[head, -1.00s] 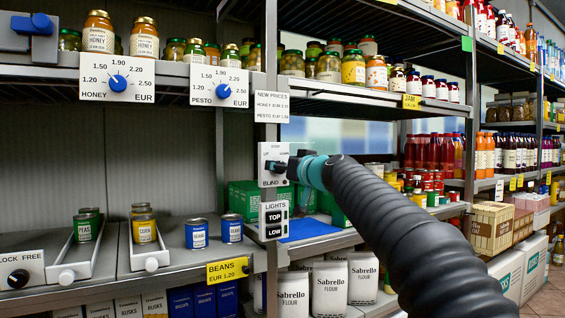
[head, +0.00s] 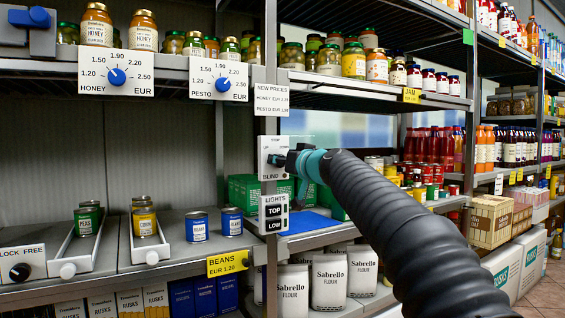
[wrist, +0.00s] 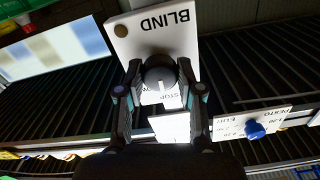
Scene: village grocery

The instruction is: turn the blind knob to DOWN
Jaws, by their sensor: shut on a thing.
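The blind knob is a dark knob (head: 274,160) on a white plate (head: 268,144) marked BLIND, fixed to a shelf post. In the head view my gripper (head: 288,160) reaches it from the right and covers part of the plate. In the wrist view, turned nearly upside down, the grey round knob (wrist: 159,80) sits between both fingers of my gripper (wrist: 160,72), which is shut on it. The plate (wrist: 150,35) shows the word BLIND and part of STOP. The fingers hide other lettering. I cannot tell which mark the knob points to.
A LIGHTS plate (head: 273,213) with TOP and LOW switches is just below. A price card (head: 271,98) hangs above. Honey (head: 116,75) and pesto (head: 219,83) dials are at the left. Cans and flour bags stand on nearby shelves.

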